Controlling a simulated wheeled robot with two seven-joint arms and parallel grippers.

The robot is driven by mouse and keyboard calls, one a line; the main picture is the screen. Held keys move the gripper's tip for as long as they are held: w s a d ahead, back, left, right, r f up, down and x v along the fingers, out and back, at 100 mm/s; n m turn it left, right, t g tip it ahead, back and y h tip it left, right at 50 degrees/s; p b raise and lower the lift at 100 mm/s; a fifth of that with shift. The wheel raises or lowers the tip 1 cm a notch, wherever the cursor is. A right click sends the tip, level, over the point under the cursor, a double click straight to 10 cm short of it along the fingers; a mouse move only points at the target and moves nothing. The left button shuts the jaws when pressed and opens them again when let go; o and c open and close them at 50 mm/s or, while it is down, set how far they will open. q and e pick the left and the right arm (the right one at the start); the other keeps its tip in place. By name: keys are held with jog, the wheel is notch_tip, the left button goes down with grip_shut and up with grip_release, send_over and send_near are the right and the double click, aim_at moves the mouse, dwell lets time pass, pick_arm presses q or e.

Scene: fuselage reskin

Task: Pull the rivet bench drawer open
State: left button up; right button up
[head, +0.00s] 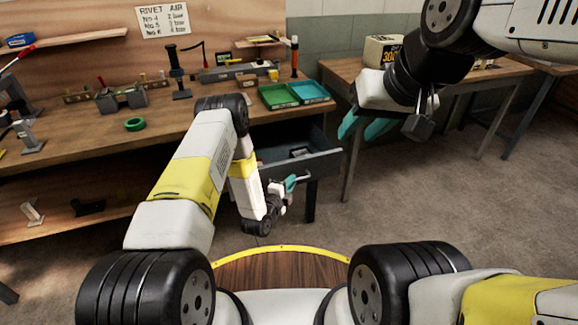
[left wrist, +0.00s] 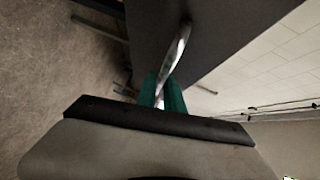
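The rivet bench drawer (head: 322,166) is dark grey and stands pulled out from under the wooden bench, its inside showing in the head view. My left gripper (head: 290,184) is low in front of the drawer's face. In the left wrist view its teal fingers (left wrist: 163,95) lie close on either side of the shiny metal drawer handle (left wrist: 178,52), and they look shut on it. The drawer front (left wrist: 225,35) fills the upper part of that view. My right gripper (head: 364,128) hangs in the air at the right, its teal fingers apart and empty.
The bench top (head: 165,118) holds a green tray (head: 277,96), a teal tray (head: 310,91), a green ring (head: 135,124) and several tools. A second wooden table (head: 345,70) stands at the right. The floor (head: 420,200) right of the drawer is clear.

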pick_arm(q)
jog(key=o, duration=0.3)
jog(key=v, duration=0.8)
jog(key=shift+w, duration=0.1)
